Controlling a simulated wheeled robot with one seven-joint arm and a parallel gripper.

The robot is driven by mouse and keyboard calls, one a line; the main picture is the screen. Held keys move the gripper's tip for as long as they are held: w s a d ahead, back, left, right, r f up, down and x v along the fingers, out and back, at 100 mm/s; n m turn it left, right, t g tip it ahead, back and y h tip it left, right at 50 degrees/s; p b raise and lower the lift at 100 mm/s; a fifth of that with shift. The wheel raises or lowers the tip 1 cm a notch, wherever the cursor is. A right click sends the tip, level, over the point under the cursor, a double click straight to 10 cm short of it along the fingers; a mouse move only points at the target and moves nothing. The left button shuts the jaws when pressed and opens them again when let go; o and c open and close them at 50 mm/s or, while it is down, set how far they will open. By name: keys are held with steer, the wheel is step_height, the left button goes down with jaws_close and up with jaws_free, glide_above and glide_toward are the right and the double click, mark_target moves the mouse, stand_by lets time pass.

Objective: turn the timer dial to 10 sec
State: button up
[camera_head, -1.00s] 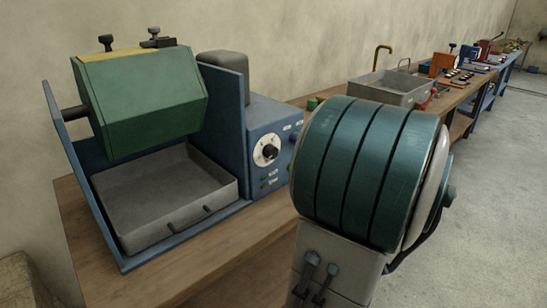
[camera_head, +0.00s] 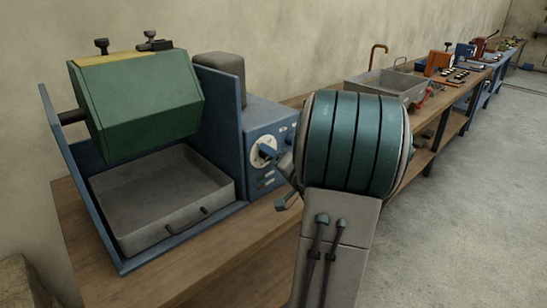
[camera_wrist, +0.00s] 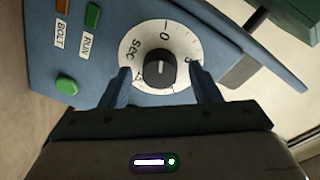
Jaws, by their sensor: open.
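The timer dial is a black knob (camera_wrist: 160,68) on a round white scale plate (camera_wrist: 150,42), which faces the wrist camera and appears turned. A "0" shows above the knob, "SEC" to its left and another figure to its right. The knob's pale mark seems to point up in that view, near the "0". My gripper (camera_wrist: 160,74) is open, with one blue finger on each side of the knob; I cannot tell whether they touch it. In the head view my gripper (camera_head: 277,160) is at the dial plate (camera_head: 258,158) and partly hides it.
The dial is on the blue panel (camera_head: 252,133) of a machine with a green drum (camera_head: 140,105) and a grey tray (camera_head: 150,205). A green button (camera_wrist: 67,86) and labelled RUN and BOLT indicators lie beside the dial. A grey basin (camera_head: 385,86) stands farther along the bench.

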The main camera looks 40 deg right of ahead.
steer(key=c, duration=1)
steer(key=shift+m+b, duration=0.35)
steer(key=shift+m, duration=0.15)
steer(key=shift+d+m+g+y+p, duration=0.15)
steer(key=shift+m+y+p, duration=0.6)
steer(key=shift+m, duration=3.7)
steer(key=shift+m+g+y+p, duration=0.2)
steer(key=shift+m+p, duration=1)
steer(key=shift+m, duration=3.3)
steer(key=shift+d+m+g+y+p, duration=0.1)
steer(key=shift+m+y+p, duration=0.7)
steer(key=shift+m, duration=3.65)
